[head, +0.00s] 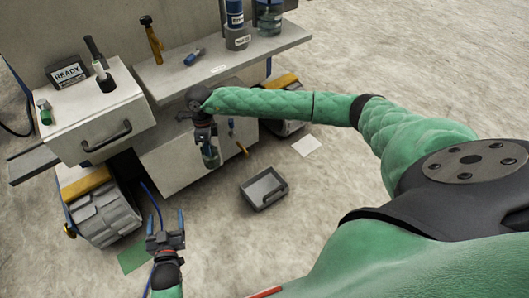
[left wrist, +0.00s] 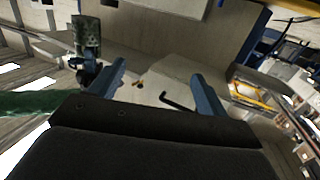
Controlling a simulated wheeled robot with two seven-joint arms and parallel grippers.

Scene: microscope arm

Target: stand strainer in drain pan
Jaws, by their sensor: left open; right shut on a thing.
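The dark grey drain pan (head: 247,190) lies on the floor right of the cabinet, open side up, and looks empty. My right gripper (head: 207,140) is above and left of the pan in the head view. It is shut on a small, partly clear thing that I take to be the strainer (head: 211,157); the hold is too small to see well. My left gripper (head: 166,226) is open and empty, low at the left, away from the pan. Its two fingers also show apart in the left wrist view (left wrist: 160,88).
The cabinet with a drawer (head: 95,122) and a shelf (head: 245,52) stands at the back left. A hammer (head: 151,40) and a READY sign (head: 68,72) are there. A grey case (head: 105,215) and green mat (head: 132,256) are near my left gripper.

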